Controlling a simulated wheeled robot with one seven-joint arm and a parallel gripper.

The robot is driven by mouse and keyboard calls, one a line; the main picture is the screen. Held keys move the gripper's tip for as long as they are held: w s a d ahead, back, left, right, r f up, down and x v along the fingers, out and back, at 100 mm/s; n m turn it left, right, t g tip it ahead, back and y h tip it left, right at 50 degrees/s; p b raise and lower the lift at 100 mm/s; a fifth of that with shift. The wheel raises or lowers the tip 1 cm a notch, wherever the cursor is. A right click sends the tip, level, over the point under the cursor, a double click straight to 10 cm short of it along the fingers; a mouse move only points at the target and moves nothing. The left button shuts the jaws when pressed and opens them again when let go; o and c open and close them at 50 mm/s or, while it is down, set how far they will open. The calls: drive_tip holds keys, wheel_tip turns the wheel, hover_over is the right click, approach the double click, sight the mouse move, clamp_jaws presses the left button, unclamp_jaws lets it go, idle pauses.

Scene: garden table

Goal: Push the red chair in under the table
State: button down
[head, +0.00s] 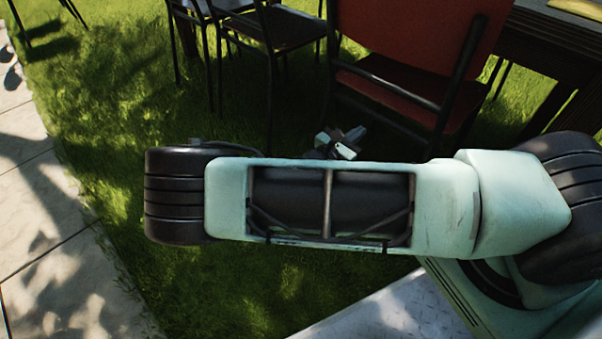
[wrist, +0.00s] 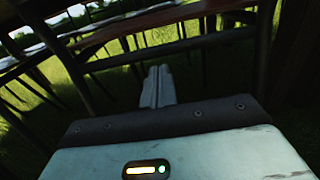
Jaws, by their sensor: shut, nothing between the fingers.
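The red chair (head: 420,35) stands on the grass at the upper right of the head view, its backrest toward me and its top cut off by the frame. Its red seat (head: 405,92) shows below the backrest. The dark table (head: 550,42) is at the far right edge, beyond the chair. My gripper (head: 342,142) is low, in front of the chair and left of its middle, partly hidden by my arm. In the wrist view my gripper (wrist: 158,75) is shut and empty, pointing at a dark chair frame with a crossbar (wrist: 175,48). I cannot tell whether it touches.
A dark chair (head: 285,28) stands left of the red chair, with more chair legs farther left. Pale paving (head: 40,200) runs along the left edge. Open grass (head: 120,110) lies between the paving and the chairs.

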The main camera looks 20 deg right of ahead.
drive_tip(key=shift+p+v, duration=0.35)
drive_tip(key=shift+v, duration=1.95)
drive_tip(key=s+a+r+m+g+y, duration=0.3)
drive_tip(key=s+a+m+g+y, duration=0.55)
drive_tip(key=s, duration=0.35)
drive_tip(key=s+a+r+m+t+y, duration=0.1)
drive_tip(key=s+a+r+m+y, duration=0.1)
drive_tip(key=s+a+r+y, duration=0.3)
drive_tip(key=s+a+r+m+y, duration=0.1)
drive_tip(key=s+a+r+m, duration=0.15)
drive_tip(key=r, duration=0.55)
drive_tip(key=s+a+r+m+t+y, duration=0.1)
drive_tip(key=s+a+r+y, duration=0.25)
drive_tip(key=r, duration=0.25)
wheel_tip(320, 180, up, 39)
drive_tip(key=p, duration=3.8)
drive_tip(key=shift+w+a+f+p, duration=0.2)
drive_tip(key=shift+a+p, duration=0.15)
drive_tip(key=shift+a, duration=0.05)
